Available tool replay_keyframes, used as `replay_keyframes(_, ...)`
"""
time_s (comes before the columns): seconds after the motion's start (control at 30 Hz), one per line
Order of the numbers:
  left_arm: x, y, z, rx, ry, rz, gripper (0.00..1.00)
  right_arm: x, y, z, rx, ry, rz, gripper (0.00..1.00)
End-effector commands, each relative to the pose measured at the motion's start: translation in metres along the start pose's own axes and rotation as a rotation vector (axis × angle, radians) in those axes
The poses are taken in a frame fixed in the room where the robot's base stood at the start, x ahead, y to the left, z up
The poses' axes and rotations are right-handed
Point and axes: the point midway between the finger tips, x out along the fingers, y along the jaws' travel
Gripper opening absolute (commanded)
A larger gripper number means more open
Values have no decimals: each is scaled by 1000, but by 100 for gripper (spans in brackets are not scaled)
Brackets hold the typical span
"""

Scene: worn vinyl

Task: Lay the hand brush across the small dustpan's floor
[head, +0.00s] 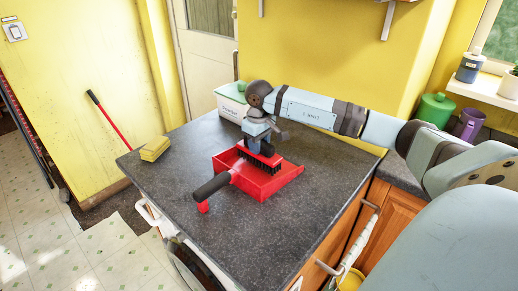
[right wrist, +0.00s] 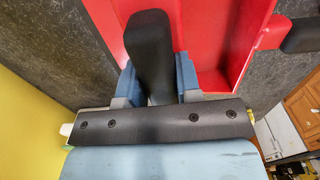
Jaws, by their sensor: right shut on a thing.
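The red dustpan (head: 264,187) sits on the dark worktop, with a black handle (head: 211,187) reaching to the lower left. The hand brush (head: 259,161) has black bristles and is over the pan's inside; I cannot tell whether the bristles touch its floor. My right gripper (head: 259,146) points down above the pan and is shut on the brush. In the right wrist view, the brush's dark handle (right wrist: 151,50) is between the blue fingers, with the red pan (right wrist: 215,30) beside and below it. My left gripper is not in view.
A white box (head: 231,103) stands behind the pan. A green canister (head: 433,110) and a purple jug (head: 468,124) stand at the far right. The worktop in front of the pan is clear.

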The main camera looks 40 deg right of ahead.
Motion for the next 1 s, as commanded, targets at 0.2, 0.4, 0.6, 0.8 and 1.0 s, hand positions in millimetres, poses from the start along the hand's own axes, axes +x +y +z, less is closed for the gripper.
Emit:
replay_keyframes(0.2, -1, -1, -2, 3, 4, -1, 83, 20, 0, 0, 1, 0, 0, 6)
replay_keyframes(0.4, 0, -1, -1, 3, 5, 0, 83, 21, 0, 0, 0, 0, 0, 6)
replay_keyframes(0.6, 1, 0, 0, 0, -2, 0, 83, 22, 0, 0, 0, 0, 0, 55)
replay_keyframes(0.8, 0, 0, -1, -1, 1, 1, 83, 22, 0, 0, 0, 0, 0, 57)
replay_keyframes(1.0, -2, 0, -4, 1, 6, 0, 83, 15, 0, 0, 0, 2, 0, 57)
